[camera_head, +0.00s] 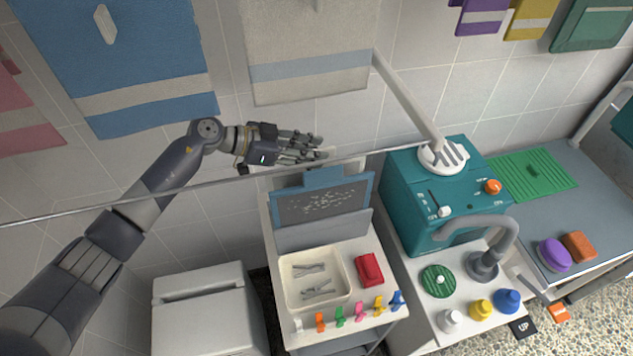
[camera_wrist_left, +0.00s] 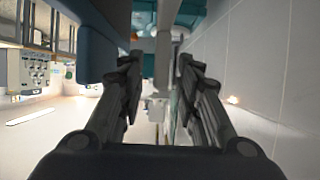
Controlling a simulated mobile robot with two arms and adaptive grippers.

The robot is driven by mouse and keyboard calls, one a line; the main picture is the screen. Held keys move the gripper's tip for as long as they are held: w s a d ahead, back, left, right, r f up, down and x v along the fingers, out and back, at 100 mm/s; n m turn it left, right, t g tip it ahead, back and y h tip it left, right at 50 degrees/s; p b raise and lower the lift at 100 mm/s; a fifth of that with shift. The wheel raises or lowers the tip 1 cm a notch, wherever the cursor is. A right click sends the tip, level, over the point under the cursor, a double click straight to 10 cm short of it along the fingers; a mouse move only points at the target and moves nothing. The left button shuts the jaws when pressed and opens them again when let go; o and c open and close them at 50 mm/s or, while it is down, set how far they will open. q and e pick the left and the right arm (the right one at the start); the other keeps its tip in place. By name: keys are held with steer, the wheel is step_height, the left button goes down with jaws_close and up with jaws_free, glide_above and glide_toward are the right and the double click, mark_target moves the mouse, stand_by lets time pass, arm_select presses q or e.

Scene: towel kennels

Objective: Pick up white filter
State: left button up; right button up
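My left gripper (camera_head: 322,147) reaches in from the left, in front of the tiled wall and above the white cart. In the left wrist view its two fingers (camera_wrist_left: 158,65) are apart. A small whitish piece (camera_wrist_left: 158,108) shows in the gap between them; I cannot tell if they touch it or if it is the white filter. In the head view a pale panel (camera_head: 348,163) shows just below the fingertips, partly hidden. Below it a dark screen in a blue frame (camera_head: 322,201), with grey lint, stands at the cart's back. My right gripper is not in view.
A thin rail (camera_head: 200,183) crosses the view just by my left gripper. A teal machine (camera_head: 410,195) stands to the right. The cart holds a cream tray (camera_head: 290,285) with metal tools, a red box (camera_head: 369,269) and coloured clips. Towels hang on the wall.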

arm_select(q)
jaws_close()
